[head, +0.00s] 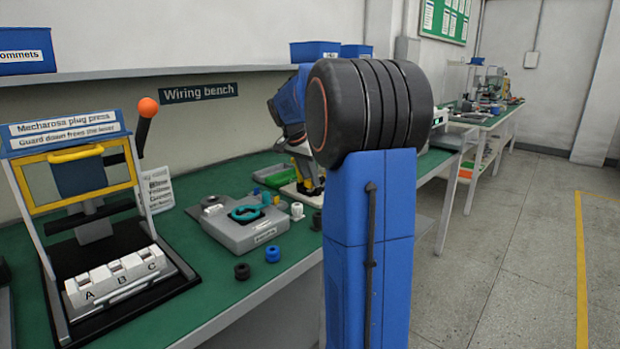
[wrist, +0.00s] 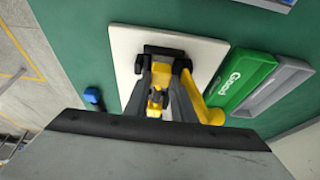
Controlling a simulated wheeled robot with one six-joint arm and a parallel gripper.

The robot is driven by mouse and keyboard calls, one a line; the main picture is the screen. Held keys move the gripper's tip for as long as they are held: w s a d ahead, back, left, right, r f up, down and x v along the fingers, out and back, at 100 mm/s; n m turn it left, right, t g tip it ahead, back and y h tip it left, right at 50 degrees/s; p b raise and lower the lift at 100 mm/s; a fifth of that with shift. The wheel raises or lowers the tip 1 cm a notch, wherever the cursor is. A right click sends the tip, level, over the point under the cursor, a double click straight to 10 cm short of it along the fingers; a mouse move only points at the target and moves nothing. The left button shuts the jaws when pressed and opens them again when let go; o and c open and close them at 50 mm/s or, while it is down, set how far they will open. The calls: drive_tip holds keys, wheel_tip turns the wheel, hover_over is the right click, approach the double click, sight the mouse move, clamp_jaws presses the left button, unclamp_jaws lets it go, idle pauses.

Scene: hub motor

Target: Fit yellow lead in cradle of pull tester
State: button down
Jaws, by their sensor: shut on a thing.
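My gripper (wrist: 166,52) is shut over a white plate (wrist: 124,62) in the wrist view. Yellow shows between and to the right of its grey fingers; I cannot tell which of it is the yellow lead and which is gripper. The fingertips hide most of what they hold. In the head view my gripper (head: 311,187) points down at the bench, just left of my blue arm, over the pale plate. The pull tester's cradle cannot be made out; my gripper and arm cover part of that area.
A green tray marked Good (wrist: 240,80) and a grey tray (wrist: 276,88) lie right of the plate. A small blue part (wrist: 92,95) lies left of it. A grey fixture with a teal ring (head: 240,228) and the plug press (head: 90,190) stand further left on the bench.

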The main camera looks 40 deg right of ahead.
drive_tip(key=shift+f, duration=0.4)
drive_tip(key=c, duration=1.4)
unclamp_jaws()
drive_tip(key=shift+r, duration=0.15)
